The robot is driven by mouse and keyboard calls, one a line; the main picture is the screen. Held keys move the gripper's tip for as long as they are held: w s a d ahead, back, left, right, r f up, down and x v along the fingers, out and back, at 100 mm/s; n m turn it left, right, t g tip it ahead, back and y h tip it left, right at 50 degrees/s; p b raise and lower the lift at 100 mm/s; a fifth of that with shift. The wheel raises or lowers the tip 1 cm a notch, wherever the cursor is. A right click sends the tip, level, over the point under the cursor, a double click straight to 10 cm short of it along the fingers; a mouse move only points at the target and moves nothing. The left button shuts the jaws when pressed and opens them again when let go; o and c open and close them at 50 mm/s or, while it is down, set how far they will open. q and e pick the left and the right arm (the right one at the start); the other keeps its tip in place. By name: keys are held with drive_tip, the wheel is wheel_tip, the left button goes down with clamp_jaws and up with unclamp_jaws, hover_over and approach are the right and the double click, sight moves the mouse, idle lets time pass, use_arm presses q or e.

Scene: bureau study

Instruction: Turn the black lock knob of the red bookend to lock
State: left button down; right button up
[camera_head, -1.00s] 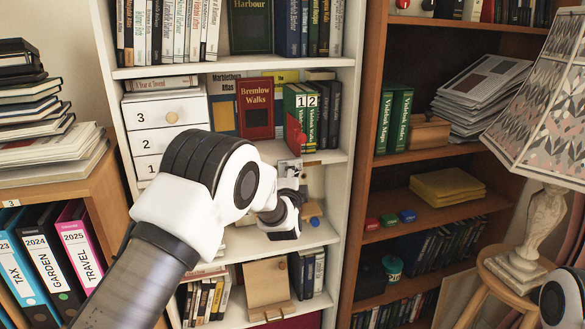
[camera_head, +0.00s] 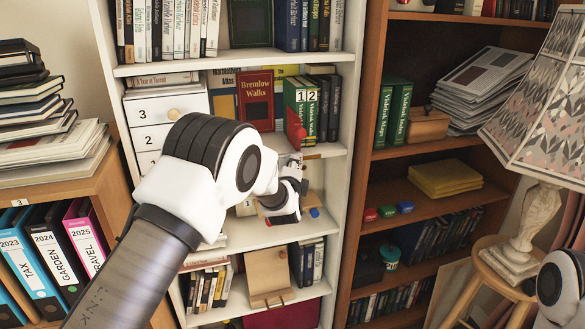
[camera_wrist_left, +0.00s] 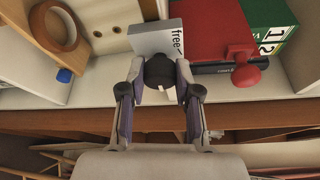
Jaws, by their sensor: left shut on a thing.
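The red bookend (camera_wrist_left: 212,30) stands beside green books in the wrist view, with a round red knob (camera_wrist_left: 245,76) at its front. In the head view the bookend (camera_head: 294,128) is partly hidden behind my arm. A grey block (camera_wrist_left: 157,38) lettered "free" is left of the bookend in the wrist view. The black lock knob (camera_wrist_left: 159,70), with a pale mark, sits at the block's front. My left gripper (camera_wrist_left: 160,80) is shut on it, one finger each side. The knob is hidden in the head view. My right gripper is out of view; only part of that arm shows.
Green books (camera_head: 302,110) and a red book (camera_head: 255,100) stand on that shelf. A small blue object (camera_head: 314,212) is on the shelf below. A brown bookcase (camera_head: 365,170) stands to the right.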

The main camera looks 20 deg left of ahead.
use_arm(q)
drive_tip(key=c, duration=0.8)
unclamp_jaws()
drive_tip(key=f+v, duration=0.1)
drive_tip(key=v, duration=1)
drive_tip(key=shift+s+r, duration=0.4)
drive_tip(key=shift+s, duration=0.05)
